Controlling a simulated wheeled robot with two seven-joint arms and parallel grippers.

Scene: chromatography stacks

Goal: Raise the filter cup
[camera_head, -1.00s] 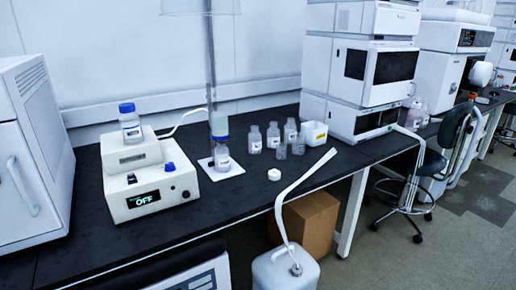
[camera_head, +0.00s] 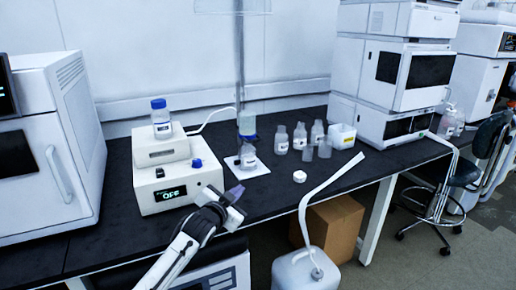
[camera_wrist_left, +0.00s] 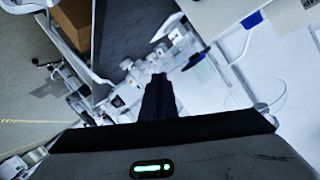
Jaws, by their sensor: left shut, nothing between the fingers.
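The filter cup (camera_head: 246,122) is a clear cylinder with a blue lower rim, held upright on a tall stand rod above a clear bottle (camera_head: 248,157). The bottle stands on the white stand base (camera_head: 258,169). The cup appears to sit at or just above the bottle's mouth; I cannot tell whether they touch. My right gripper is not in view.
A pump box (camera_head: 178,184) reading OFF, with a blue-capped bottle (camera_head: 161,120) on top, stands left of the stand. Several clear bottles (camera_head: 300,137), a white cap (camera_head: 299,176) and a white bin (camera_head: 342,136) are to the right. A jug (camera_head: 298,272) is below the bench.

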